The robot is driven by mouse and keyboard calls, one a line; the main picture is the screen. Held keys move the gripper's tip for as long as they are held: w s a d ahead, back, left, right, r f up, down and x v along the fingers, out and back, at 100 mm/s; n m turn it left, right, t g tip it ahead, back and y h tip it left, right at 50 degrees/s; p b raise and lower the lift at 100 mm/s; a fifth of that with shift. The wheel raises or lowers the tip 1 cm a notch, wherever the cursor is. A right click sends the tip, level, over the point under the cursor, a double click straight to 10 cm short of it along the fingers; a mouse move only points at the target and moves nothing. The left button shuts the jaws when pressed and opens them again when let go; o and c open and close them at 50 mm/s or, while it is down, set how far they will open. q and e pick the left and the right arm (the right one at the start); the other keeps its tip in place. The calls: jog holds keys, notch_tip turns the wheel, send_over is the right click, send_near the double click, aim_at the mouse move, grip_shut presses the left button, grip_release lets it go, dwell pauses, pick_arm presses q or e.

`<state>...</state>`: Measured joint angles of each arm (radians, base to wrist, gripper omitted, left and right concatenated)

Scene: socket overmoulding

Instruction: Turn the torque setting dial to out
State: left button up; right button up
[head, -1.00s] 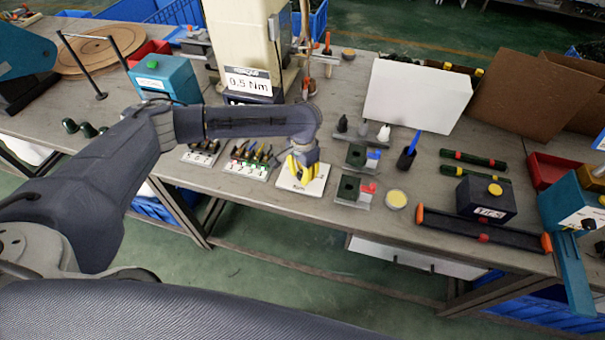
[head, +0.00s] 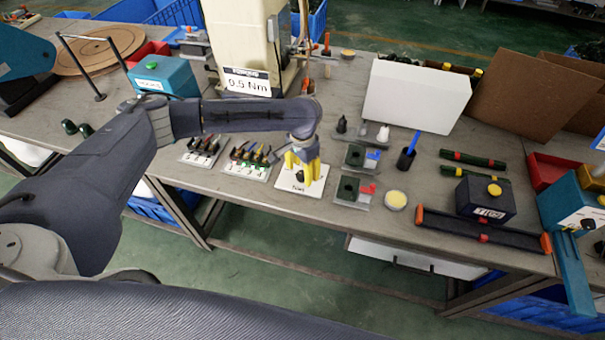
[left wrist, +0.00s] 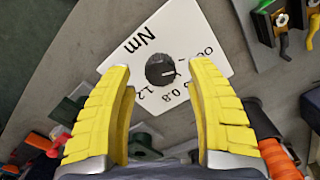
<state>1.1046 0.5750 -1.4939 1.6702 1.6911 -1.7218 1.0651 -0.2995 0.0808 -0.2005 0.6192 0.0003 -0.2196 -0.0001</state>
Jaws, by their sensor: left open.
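The torque setting dial is a black round knob (left wrist: 160,70) on a white plate (left wrist: 146,22) marked "Nm" with several values around it. A pale pointer line on the knob points to the right in the left wrist view, towards the small-number end of the scale. In the head view the plate (head: 315,186) lies near the table's front edge. My left gripper (left wrist: 160,68) has yellow fingers, open, with the knob showing between the tips and no visible contact. In the head view the left gripper (head: 301,172) points down over the plate, close to the knob.
A sign (head: 245,81) on the press reads 0.5 Nm. Left of the plate stand blocks with several coloured levers (head: 249,157). Right of it are two green-black fixtures (head: 352,188) and a yellow-topped round dish (head: 396,199). A white panel (head: 416,96) stands behind.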

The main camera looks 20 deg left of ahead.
aim_at(303, 174)
pick_arm(q)
notch_tip(303, 174, up, 10)
dwell(0.5)
dwell(0.3)
